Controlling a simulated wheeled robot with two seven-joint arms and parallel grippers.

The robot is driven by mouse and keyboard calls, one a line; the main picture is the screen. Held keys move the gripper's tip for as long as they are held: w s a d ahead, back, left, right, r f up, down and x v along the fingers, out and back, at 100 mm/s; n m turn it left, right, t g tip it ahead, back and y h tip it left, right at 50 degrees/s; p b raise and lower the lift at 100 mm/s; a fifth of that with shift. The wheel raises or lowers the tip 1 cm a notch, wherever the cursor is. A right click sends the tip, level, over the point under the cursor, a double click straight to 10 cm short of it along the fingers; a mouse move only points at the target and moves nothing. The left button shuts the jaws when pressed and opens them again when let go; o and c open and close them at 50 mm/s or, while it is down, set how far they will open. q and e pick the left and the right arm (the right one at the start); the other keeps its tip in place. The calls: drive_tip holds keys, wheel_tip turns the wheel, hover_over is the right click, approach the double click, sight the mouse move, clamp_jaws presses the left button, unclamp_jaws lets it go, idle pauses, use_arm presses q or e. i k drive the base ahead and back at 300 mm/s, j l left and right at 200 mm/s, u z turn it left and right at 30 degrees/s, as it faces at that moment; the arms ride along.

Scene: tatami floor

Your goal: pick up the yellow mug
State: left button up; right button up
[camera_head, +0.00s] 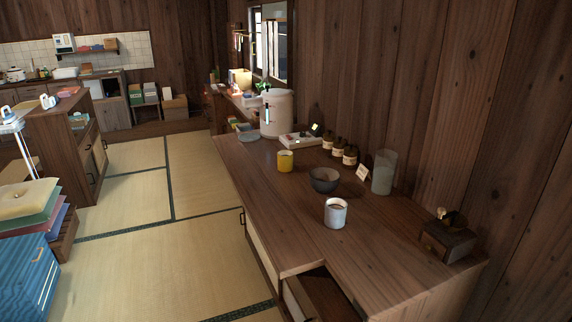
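The yellow mug (285,161) stands upright on the wooden counter (340,262), towards its far left part. A dark bowl (323,180) is close to it on the near right side. A white cup (335,213) with brownish contents stands nearer, in front of the bowl. Neither of my grippers shows in the head view, and nothing touches the mug.
Behind the mug are a white device (300,139), several small brown bottles (338,147) and a large white canister (276,113). A glass jar (384,172) and a dark wooden box (447,240) stand to the right. A drawer (322,296) is open at the counter's front. Tatami floor (165,260) lies clear to the left.

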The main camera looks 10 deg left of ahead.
sight(285, 157)
drive_tip(key=i+j+z, duration=0.35)
drive_tip(key=j, duration=0.25)
drive_tip(key=i+j+z, duration=0.3)
drive_tip(key=j, duration=0.4)
drive_tip(key=i+j+z, duration=0.15)
drive_tip(key=j, duration=0.25)
drive_tip(key=i+j+z, duration=0.2)
drive_tip(key=j, duration=0.2)
